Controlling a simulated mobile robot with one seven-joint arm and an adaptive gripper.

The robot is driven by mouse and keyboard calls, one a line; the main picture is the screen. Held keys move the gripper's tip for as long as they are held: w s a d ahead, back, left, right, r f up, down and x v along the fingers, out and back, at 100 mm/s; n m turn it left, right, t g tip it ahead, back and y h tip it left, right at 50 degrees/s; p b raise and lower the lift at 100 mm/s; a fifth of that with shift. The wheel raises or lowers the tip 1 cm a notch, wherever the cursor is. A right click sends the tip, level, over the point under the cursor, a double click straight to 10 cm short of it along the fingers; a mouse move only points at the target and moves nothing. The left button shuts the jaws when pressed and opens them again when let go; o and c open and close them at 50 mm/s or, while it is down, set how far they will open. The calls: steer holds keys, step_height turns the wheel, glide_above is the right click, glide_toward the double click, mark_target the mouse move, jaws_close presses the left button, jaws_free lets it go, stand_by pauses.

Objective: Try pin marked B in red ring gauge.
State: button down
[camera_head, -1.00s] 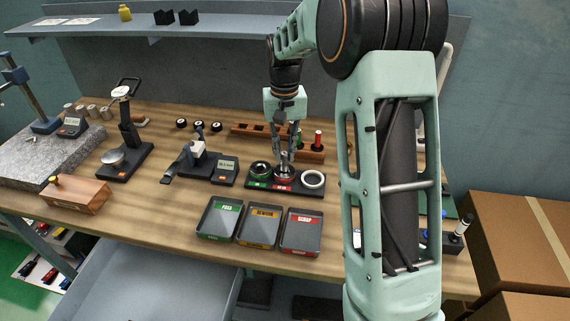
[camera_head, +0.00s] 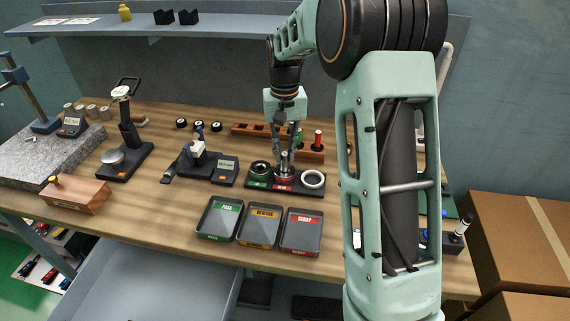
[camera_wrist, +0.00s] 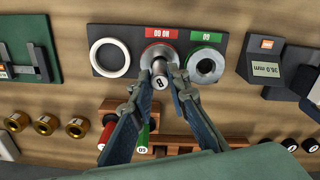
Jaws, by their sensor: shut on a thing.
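The red ring gauge (camera_head: 283,182) sits in the middle of the dark gauge stand, and its red label also shows in the wrist view (camera_wrist: 162,34). My gripper (camera_head: 284,152) is directly above it, fingers pointing down. In the wrist view my gripper (camera_wrist: 158,84) is shut on the pin marked B (camera_wrist: 160,70), a grey pin whose end with the letter faces the camera. The pin's far end meets the red ring's bore (camera_wrist: 157,53) in the picture. I cannot tell how deep it sits, as the pin and fingers cover the bore.
A green-labelled ring gauge (camera_head: 260,172) and a plain pale ring (camera_head: 313,179) flank it closely. A wooden pin rack (camera_head: 309,156) with red and green pins stands just behind. Three trays, pass (camera_head: 202,228), rework (camera_head: 240,236) and scrap (camera_head: 284,246), lie in front.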

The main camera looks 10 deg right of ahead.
steer(key=shift+s+f, duration=0.1)
steer(key=shift+f, duration=0.3)
stand_by(1.4)
steer(key=shift+w+r+p, duration=0.2)
steer(key=shift+r+p, duration=0.35)
steer(key=shift+r, duration=0.2)
steer(key=shift+s+f+b, duration=0.25)
steer(key=shift+f+b, duration=0.1)
steer(key=shift+f, duration=0.4)
stand_by(3.1)
steer(key=shift+w+r+p, duration=0.1)
steer(key=shift+r+p, duration=0.2)
steer(key=shift+r+p, duration=0.3)
steer(key=shift+r, duration=0.15)
steer(key=shift+r+p, duration=0.65)
steer(key=shift+r, duration=0.25)
